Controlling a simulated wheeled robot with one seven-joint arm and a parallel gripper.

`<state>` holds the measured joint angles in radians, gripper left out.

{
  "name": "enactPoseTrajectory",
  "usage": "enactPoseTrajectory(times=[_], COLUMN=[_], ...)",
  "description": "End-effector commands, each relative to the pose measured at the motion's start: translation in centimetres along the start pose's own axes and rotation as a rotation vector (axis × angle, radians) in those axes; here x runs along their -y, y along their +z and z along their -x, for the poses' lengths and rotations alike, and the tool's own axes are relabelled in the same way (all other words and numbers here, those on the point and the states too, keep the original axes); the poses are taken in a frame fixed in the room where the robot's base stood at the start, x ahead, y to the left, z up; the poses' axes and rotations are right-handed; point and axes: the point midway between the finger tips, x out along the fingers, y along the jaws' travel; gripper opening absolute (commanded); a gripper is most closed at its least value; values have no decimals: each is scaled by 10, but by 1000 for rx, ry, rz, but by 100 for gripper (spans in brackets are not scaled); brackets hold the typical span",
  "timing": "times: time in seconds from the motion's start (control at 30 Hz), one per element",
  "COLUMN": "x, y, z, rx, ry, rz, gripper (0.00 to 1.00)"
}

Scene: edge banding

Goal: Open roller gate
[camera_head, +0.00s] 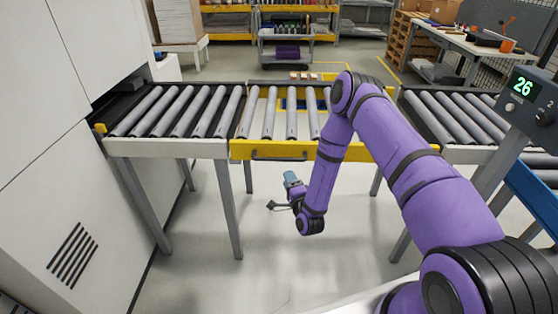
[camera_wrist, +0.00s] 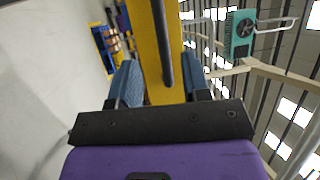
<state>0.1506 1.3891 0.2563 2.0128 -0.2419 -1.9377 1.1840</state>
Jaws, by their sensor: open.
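The roller gate is a conveyor section with a yellow front beam (camera_head: 256,150) and grey rollers, level with the sections beside it. A dark bar handle (camera_head: 280,157) runs along the beam's front face. In the wrist view the yellow beam (camera_wrist: 175,85) stands upright in the picture, with the dark handle (camera_wrist: 162,45) on it. My gripper (camera_head: 290,178) is just below the handle in the head view, apart from it. Its blue fingers are open and empty, one to each side of the beam in the wrist view (camera_wrist: 160,75). My forearm hides part of the gate's right side.
Fixed roller conveyors stand at the left (camera_head: 178,112) and right (camera_head: 455,118) of the gate. A large white cabinet (camera_head: 50,190) fills the left. A control box with a green "26" display (camera_head: 525,88) stands at the right. The floor below the gate is clear.

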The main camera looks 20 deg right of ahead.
Motion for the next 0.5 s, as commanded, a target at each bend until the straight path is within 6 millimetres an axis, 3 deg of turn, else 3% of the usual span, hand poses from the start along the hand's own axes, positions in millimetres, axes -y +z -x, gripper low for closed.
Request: enactPoseTrajectory(times=[0.17,0.5], x=[0,0], y=[0,0], z=[-13,-72], rx=[-4,-2], ry=[-8,-7], rz=[-5,-4], gripper=[43,43])
